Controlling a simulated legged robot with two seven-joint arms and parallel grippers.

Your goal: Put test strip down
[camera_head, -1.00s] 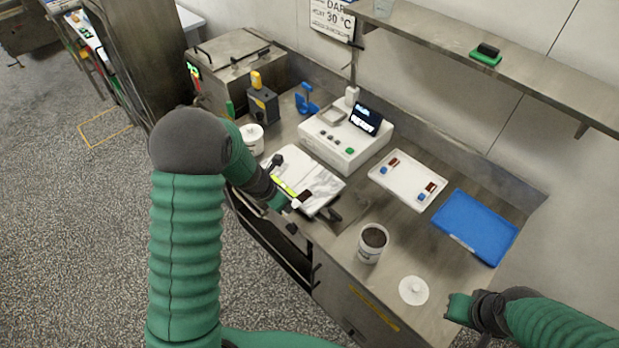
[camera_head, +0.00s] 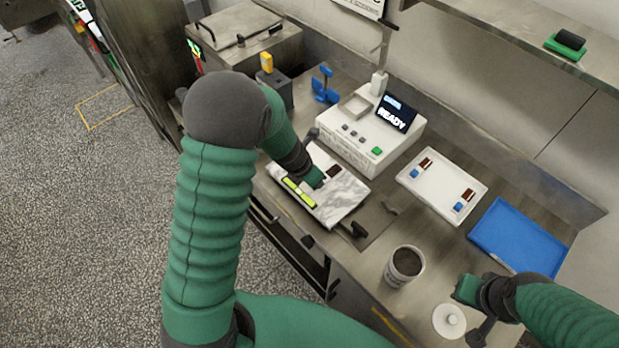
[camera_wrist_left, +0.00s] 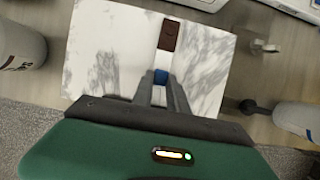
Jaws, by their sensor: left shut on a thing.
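The test strip (camera_wrist_left: 168,40) is white with a dark brown end and a blue grip part. My left gripper (camera_wrist_left: 162,82) is shut on the blue part, and the brown end points away from me. In the head view my left gripper (camera_head: 316,178) is over the white marble slab (camera_head: 345,195), with the brown end of the strip (camera_head: 333,171) just beyond it. The slab also shows in the wrist view (camera_wrist_left: 100,60). I cannot tell whether the strip touches the slab. My right gripper (camera_head: 466,290) is at the lower right, beside the round white lid; its fingers are unclear.
A white tray (camera_head: 440,172) holds two brown-and-blue strips. A blue tray (camera_head: 520,235) lies right of it. A white machine (camera_head: 350,135) with a READY display (camera_head: 393,115) stands behind the slab. A tub of brown material (camera_head: 404,266) and a lid (camera_head: 449,321) are in front.

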